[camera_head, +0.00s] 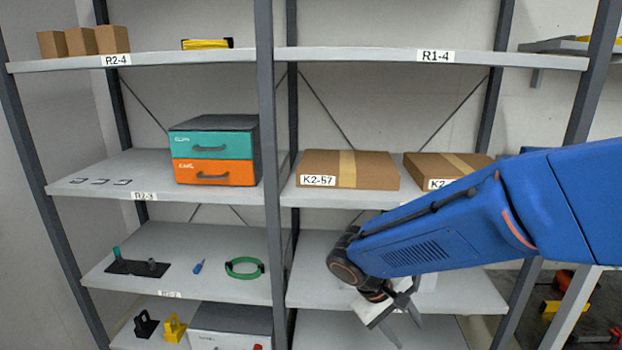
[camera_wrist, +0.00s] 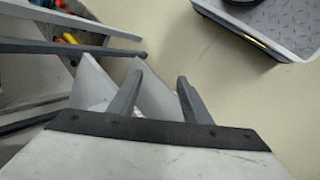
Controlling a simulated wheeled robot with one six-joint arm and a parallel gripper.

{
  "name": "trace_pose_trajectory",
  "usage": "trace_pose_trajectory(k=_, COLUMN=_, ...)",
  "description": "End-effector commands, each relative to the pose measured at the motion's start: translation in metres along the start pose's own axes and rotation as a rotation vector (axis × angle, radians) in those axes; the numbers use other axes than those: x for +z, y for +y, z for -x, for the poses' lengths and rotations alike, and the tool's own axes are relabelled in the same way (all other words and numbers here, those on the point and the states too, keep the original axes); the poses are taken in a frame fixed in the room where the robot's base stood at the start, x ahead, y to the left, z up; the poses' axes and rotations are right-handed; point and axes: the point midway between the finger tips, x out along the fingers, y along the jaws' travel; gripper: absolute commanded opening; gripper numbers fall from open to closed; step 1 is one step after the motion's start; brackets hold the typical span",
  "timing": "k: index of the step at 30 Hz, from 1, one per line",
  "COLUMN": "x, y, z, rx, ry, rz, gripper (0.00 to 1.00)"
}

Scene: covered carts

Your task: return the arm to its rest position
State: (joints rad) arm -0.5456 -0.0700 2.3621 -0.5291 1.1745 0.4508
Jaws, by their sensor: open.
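My blue arm reaches in from the right in the head view, in front of the right-hand shelf bay. My gripper (camera_head: 402,318) hangs at its end, low, by the front of the lower right shelf (camera_head: 465,290). Its fingers point down and stand apart. In the wrist view my gripper (camera_wrist: 158,88) is open, with nothing between the fingers. Pale floor (camera_wrist: 225,85) lies past the fingertips.
A shelf rack with grey uprights (camera_head: 266,120) fills the head view. Cardboard boxes (camera_head: 375,170) stand on the right middle shelf, partly behind my arm. A drawer unit (camera_head: 240,124) stands left. A grey platform (camera_wrist: 275,22) shows at upper right in the wrist view.

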Motion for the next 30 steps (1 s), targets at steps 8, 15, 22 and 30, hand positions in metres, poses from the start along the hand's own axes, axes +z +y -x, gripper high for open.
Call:
trace_pose_trajectory(k=8, x=0.050, y=0.030, z=0.007, rx=-0.171, ry=0.067, rz=-0.127, gripper=0.44)
trace_pose_trajectory(k=15, x=0.088, y=0.045, z=0.015, rx=-0.293, ry=0.154, rz=-0.232, gripper=0.44)
trace_pose_trajectory(k=22, x=0.121, y=0.054, z=0.024, rx=-0.383, ry=0.263, rz=-0.335, gripper=0.44)
trace_pose_trajectory(k=30, x=0.152, y=0.058, z=0.037, rx=-0.446, ry=0.401, rz=-0.440, gripper=0.44)
